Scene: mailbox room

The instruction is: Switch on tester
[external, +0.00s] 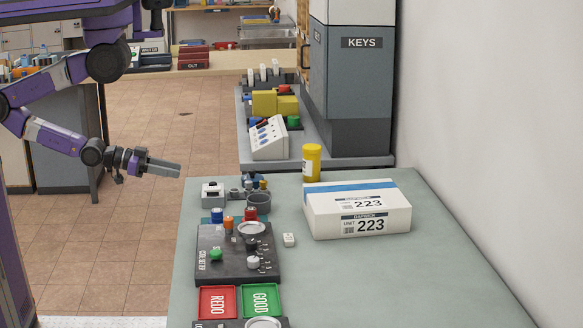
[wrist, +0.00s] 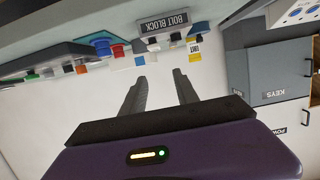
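The tester is a dark panel (external: 222,268) with partly readable lettering, lying on the near left of the grey-green table. It carries a green button (external: 215,254), a white knob (external: 253,262), a black knob (external: 252,244), small toggles and a pale round dish (external: 252,228). I cannot tell whether it is on. My gripper (external: 180,170) is in the air left of the table, above and to the left of the panel, fingers pointing right. In the wrist view my gripper (wrist: 158,75) has its two dark fingers apart with nothing between them.
Red and green trays (external: 218,301) lie in front of the tester. Small coloured parts (external: 217,216) and a grey cup (external: 258,202) stand behind it. A white box (external: 358,212) and yellow bottle (external: 311,162) stand to the right. A grey KEYS cabinet (external: 350,90) rises behind. The table's right front is clear.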

